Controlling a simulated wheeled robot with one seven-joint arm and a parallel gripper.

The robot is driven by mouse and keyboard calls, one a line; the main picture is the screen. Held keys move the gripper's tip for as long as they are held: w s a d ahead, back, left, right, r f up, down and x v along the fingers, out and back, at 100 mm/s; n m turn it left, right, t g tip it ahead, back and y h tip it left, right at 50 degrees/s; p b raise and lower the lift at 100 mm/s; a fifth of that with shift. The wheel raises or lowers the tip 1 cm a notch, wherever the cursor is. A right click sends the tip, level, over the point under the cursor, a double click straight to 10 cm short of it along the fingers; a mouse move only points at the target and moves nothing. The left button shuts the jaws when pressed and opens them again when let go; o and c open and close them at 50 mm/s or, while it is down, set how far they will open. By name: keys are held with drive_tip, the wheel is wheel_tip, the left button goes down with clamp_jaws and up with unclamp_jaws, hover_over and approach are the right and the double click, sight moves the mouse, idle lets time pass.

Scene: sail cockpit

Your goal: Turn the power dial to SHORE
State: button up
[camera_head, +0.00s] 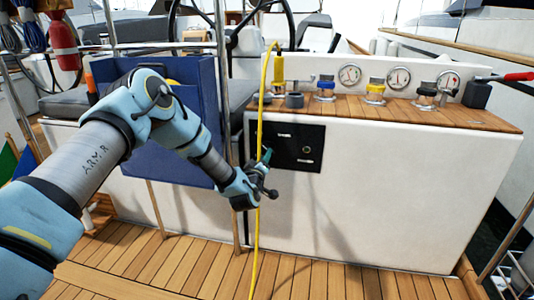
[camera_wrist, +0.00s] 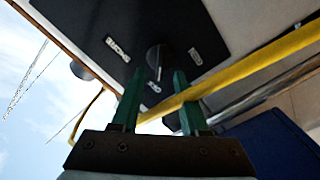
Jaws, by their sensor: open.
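The power dial (camera_wrist: 157,62) is a dark round knob on a black panel (camera_wrist: 90,20) in the wrist view. Light labels sit around it: a longer one (camera_wrist: 117,48), one on the right (camera_wrist: 195,56) and one below (camera_wrist: 153,87); I cannot read them surely, nor tell the pointer's exact setting. My gripper (camera_wrist: 159,75) is open, its two green fingers on either side of the dial in the picture; I cannot tell whether they touch it. In the head view my gripper (camera_head: 266,157) is at the left part of the panel (camera_head: 290,160) and hides the dial.
A yellow cable (camera_head: 262,85) hangs down by my gripper and crosses near the fingers in the wrist view (camera_wrist: 250,65). Several winch-like fittings and gauges (camera_head: 349,75) line the wooden ledge (camera_head: 430,112) above.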

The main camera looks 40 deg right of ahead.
drive_tip(key=shift+x, duration=2.5)
clamp_jaws()
